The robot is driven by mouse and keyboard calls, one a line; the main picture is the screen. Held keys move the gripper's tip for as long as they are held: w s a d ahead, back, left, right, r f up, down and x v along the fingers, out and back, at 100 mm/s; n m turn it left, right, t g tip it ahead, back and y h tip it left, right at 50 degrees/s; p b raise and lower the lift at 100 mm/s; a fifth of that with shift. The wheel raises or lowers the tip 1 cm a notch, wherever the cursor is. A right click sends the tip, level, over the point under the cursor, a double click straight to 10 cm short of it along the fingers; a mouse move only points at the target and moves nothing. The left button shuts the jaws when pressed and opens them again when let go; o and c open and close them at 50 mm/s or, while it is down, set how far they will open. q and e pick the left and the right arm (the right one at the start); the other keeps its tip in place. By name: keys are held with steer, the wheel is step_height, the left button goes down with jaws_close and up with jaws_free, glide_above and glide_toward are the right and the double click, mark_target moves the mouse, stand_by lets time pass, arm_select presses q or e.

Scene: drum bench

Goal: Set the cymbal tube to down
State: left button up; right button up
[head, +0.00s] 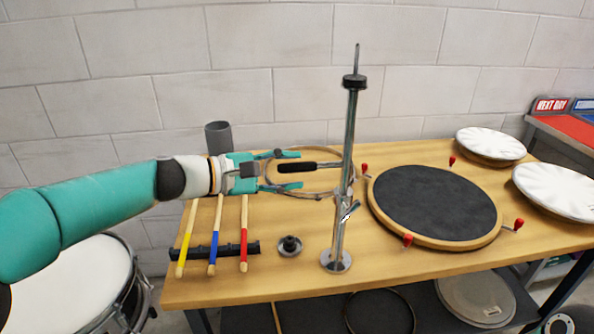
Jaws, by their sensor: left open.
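The cymbal stand (338,225) is a steel pole on a round base at the middle of the bench. Its upper tube (350,120) leans slightly right and carries a black disc-shaped seat (354,82) with a thin rod above. A black-gripped handle (296,167) sticks out to the left from the pole, about level. My left gripper (301,170) comes in from the left, its teal fingers open above and below the handle in the picture. I cannot tell whether they touch it. My right gripper is not in view.
A wooden bench (300,275) carries a dark round drum pad (435,202) with red knobs, right of the stand. Coloured sticks (215,235) lie on a black rack at left. A grey cup (218,137), a hoop and a small black-topped part (290,245) stand nearby.

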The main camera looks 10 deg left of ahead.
arm_select(q)
steer(key=v, duration=0.9)
steer(key=shift+s+a, duration=0.25)
steer(key=shift+a, duration=0.1)
